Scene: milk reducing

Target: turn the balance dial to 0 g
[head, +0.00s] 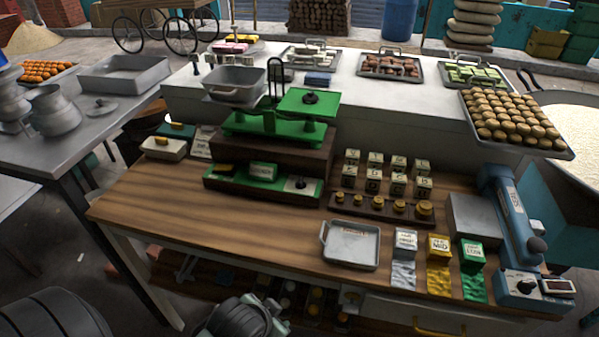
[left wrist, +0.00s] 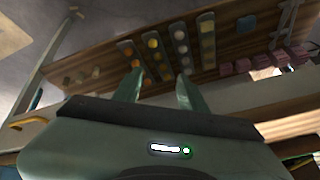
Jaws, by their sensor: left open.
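The green balance (head: 280,125) stands on a dark wooden block at the back middle of the wooden table. It has a grey metal pan (head: 235,84) on its left and a green plate (head: 308,102) on its right. A white dial with a dark knob (head: 301,184) sits at the right end of the green base front, beside a white label panel (head: 263,171). The dial's reading is too small to tell. My left gripper (left wrist: 160,88) is open and empty in the left wrist view, well away from the dial. My right gripper is not in view.
Brass weights in a wooden rack (head: 382,208) stand right of the balance. A blue sealer (head: 510,215) is at the far right. The table's left front is clear.

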